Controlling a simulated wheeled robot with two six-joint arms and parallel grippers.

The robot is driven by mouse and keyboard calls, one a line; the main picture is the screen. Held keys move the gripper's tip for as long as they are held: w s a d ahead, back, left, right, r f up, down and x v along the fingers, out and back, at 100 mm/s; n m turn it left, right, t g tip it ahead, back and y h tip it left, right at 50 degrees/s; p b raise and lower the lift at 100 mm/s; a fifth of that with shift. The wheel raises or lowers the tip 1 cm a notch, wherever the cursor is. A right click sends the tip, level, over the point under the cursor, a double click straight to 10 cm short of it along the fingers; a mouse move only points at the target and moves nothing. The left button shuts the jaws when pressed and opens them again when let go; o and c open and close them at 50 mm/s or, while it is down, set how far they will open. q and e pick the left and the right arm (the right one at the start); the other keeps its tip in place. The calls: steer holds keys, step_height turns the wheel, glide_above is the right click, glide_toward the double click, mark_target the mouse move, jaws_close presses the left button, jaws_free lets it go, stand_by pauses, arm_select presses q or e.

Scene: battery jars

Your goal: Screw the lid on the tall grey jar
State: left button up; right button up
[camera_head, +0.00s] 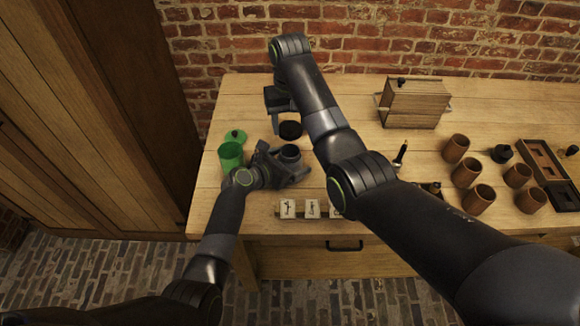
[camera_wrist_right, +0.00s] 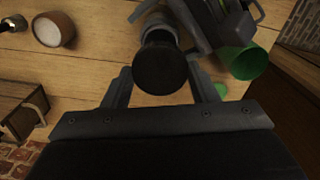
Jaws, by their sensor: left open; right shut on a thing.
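The grey jar (camera_head: 291,153) stands upright on the table with its dark mouth uncovered. My left gripper (camera_head: 286,164) is open, with its jaws around or beside the jar; whether they touch it I cannot tell. My right gripper (camera_head: 279,103) is shut on the round black lid (camera_head: 290,130), which shows just behind the jar in the head view. In the right wrist view the lid (camera_wrist_right: 160,68) sits between the fingers and covers part of the jar (camera_wrist_right: 155,27). The lid looks apart from the jar; the gap is hard to judge.
A green jar (camera_head: 231,155) and its loose green lid (camera_head: 236,136) are close left of my left gripper. Marked pale tiles (camera_head: 287,208) line the front edge. A wooden box (camera_head: 415,104), several brown cups (camera_head: 466,172) and a dark tray (camera_head: 540,160) stand to the right.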

stand_by(0.3)
arm_select(q)
steer(key=c, duration=1.5)
steer(key=shift+o, duration=0.2)
arm_select(e)
steer(key=shift+f, duration=2.5)
steer(key=shift+f, duration=0.85)
steer(key=shift+f, duration=0.55)
